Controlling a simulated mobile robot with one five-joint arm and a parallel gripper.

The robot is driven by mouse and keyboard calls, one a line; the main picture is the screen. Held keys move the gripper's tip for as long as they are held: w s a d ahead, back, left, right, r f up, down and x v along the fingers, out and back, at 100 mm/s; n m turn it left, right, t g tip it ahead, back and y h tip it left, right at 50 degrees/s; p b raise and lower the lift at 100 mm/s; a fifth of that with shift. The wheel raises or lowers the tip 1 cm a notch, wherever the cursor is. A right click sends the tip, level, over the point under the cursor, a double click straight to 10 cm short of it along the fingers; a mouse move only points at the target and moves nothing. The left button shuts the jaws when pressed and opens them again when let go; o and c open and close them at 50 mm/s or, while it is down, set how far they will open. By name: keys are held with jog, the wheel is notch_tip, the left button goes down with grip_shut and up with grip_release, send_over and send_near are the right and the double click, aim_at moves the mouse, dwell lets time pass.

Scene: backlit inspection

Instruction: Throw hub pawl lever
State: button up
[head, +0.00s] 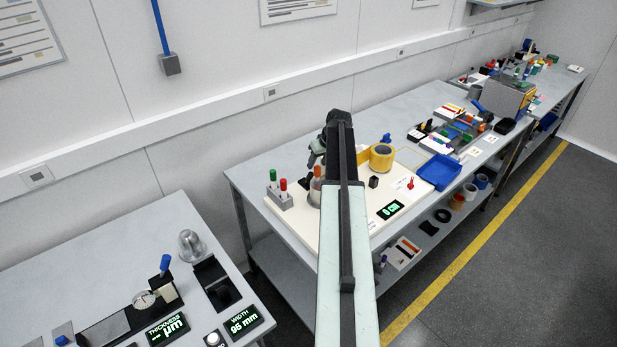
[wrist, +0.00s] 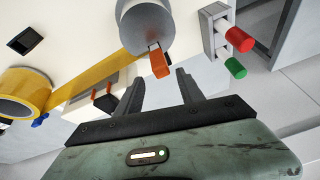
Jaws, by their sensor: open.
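An orange lever (wrist: 159,62) sticks out of a grey round hub (wrist: 140,22) at the top middle of the wrist view. It is likely the pawl lever. In the head view, an orange part (head: 316,172) shows beside my arm, partly hidden. My gripper (wrist: 160,78) is open, its two dark fingers spread on either side of the lever's tip in the picture. I cannot tell whether the tip lies between the fingers or just beyond them. In the head view my gripper (head: 316,157) hangs over the back left of the pale board (head: 300,232).
A block with red and green handles (head: 279,192) stands left of the hub. A yellow tape roll (head: 381,158), a small black block (head: 374,182) and a display (head: 390,210) are to the right. A blue tray (head: 438,172) lies farther right.

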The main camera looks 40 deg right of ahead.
aim_at(312, 175)
jog(key=shift+w+f, duration=0.2)
jog(key=shift+f, duration=0.15)
jog(key=b+x, duration=0.7)
jog(key=shift+f, duration=0.4)
jog(key=shift+r, duration=0.15)
grip_shut()
dwell(0.8)
